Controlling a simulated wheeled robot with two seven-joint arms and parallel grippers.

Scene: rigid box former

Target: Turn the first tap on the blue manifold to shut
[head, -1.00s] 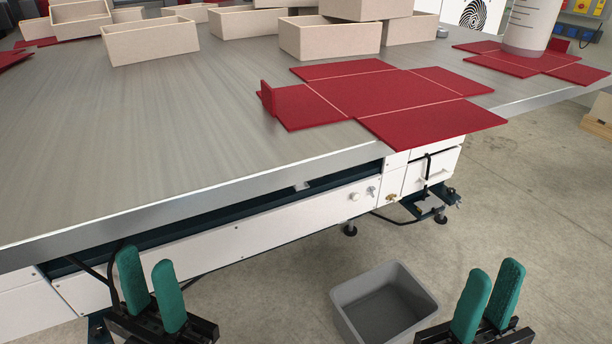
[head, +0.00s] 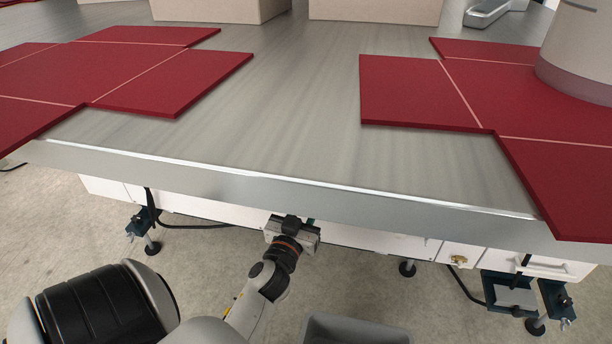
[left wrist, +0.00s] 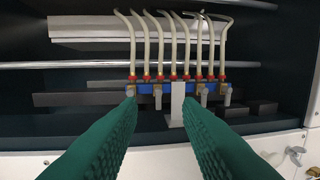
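The blue manifold (left wrist: 147,88) runs across the left wrist view, inside the dark recess. Several pale hoses with red fittings rise from it. Its taps have small grey handles that appear to hang down. The leftmost tap (left wrist: 130,91) is close to the tip of the left-hand green finger; I cannot tell whether they touch. My right gripper is out of view.
A grey upright bracket (left wrist: 178,103) stands in front of the manifold's middle. The table's metal edge (head: 300,192) overhangs the recess. Red flat panels (head: 425,90) lie on the tabletop. A grey bin (head: 350,330) stands on the floor below.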

